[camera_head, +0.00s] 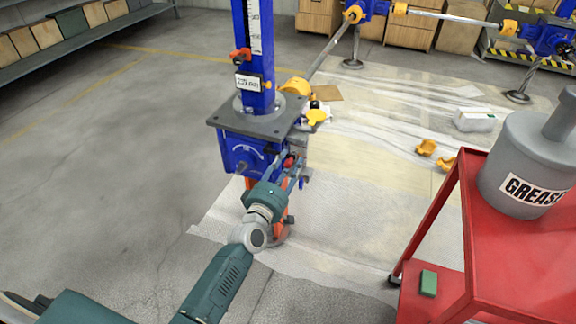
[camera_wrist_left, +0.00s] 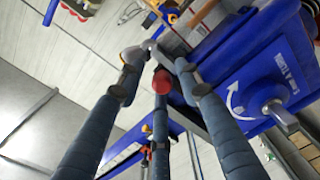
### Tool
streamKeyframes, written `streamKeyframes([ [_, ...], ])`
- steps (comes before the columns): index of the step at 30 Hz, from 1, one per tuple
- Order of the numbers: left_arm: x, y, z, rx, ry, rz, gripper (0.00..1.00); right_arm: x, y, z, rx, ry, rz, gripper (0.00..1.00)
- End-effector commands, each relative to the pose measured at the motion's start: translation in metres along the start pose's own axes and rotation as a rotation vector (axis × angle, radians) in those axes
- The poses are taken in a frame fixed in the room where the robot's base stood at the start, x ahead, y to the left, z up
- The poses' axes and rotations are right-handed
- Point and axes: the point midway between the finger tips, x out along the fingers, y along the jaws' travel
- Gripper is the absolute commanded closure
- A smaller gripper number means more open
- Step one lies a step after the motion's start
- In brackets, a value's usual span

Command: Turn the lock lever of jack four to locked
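A blue screw jack (camera_head: 245,150) stands in the head view with a tall blue column and a grey top plate (camera_head: 262,122). I cannot read a jack number on it. A lever's red knob (camera_head: 288,162) shows at its right side, close to my left gripper (camera_head: 295,170). In the left wrist view the red knob (camera_wrist_left: 162,82) lies between the spread blue-grey fingers of my left gripper (camera_wrist_left: 158,65), with space on both sides. The fingers look open and not closed on it. The lever's arm is mostly hidden. My right gripper is not in view.
A red cart (camera_head: 520,255) with a grey grease can (camera_head: 525,165) stands at the right. Yellow parts (camera_head: 427,148) lie on the plastic sheet (camera_head: 380,175). A shaft (camera_head: 335,45) runs from the jack towards the back. The floor at the left is clear.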

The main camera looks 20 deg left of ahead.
Motion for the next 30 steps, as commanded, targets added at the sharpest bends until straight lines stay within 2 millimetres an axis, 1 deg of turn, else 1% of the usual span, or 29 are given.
streamKeyframes([
  [2,-0.003,-0.001,0.0,0.0,0.0,-0.001,0.65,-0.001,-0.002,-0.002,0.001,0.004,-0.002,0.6],
  [5,-0.012,-0.002,0.0,0.0,0.0,-0.002,0.65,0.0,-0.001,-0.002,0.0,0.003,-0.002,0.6],
  [8,-0.03,-0.002,0.0,0.0,-0.001,-0.003,0.65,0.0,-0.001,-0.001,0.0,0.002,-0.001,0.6],
  [15,-0.082,-0.001,0.001,0.001,-0.001,-0.002,0.65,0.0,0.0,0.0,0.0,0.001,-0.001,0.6],
  [18,-0.099,-0.001,0.001,0.001,-0.001,-0.002,0.65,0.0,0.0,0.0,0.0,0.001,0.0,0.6],
  [21,-0.111,-0.001,0.001,0.001,-0.002,-0.001,0.65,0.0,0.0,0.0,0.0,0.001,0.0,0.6],
  [24,-0.118,0.0,0.001,0.001,-0.002,0.0,0.65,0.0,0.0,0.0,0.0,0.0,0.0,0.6],
  [30,-0.12,0.0,0.001,0.0,-0.001,0.001,0.65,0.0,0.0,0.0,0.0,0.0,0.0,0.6],
])
